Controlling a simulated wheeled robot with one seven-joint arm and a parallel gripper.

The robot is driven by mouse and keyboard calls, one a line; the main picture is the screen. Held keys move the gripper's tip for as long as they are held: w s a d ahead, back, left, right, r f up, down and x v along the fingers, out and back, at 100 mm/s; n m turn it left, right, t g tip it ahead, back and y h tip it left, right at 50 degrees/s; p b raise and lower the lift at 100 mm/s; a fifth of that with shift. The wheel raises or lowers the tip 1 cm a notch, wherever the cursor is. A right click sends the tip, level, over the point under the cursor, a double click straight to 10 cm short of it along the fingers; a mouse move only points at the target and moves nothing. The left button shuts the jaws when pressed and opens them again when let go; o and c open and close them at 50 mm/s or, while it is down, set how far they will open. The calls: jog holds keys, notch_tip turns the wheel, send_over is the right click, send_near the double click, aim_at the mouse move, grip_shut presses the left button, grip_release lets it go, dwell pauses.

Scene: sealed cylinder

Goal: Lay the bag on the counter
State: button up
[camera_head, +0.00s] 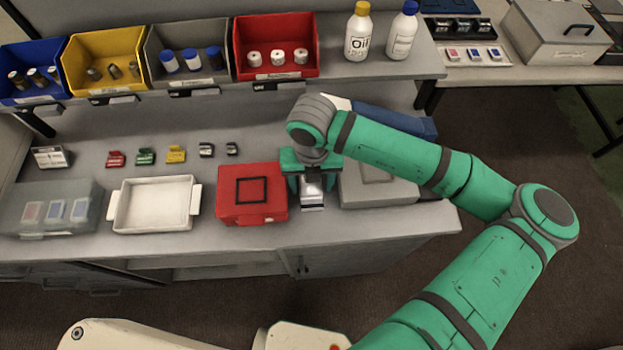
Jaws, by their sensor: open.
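My gripper (311,180) points down over the counter (300,240), between the red box (252,213) and a grey box (380,200). Its green fingers stand apart. A small silvery, shiny piece (312,194) shows between and below the fingers, near the counter's front. It may be the bag, but I cannot tell for certain, nor whether it rests on the counter or touches the fingers. My wrist hides what lies behind it.
A white tray (113,211) and a translucent box (22,222) stand at the left. Small coloured clips (176,154) lie farther back. Blue, yellow, grey and red bins (275,73) and two bottles (358,35) stand on the shelf above. Bare counter lies in front of the tray.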

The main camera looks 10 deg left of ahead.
jog(key=shift+a, duration=0.15)
jog(key=c, duration=0.7)
jog(key=shift+s, duration=0.1)
jog(key=shift+c, duration=1.1)
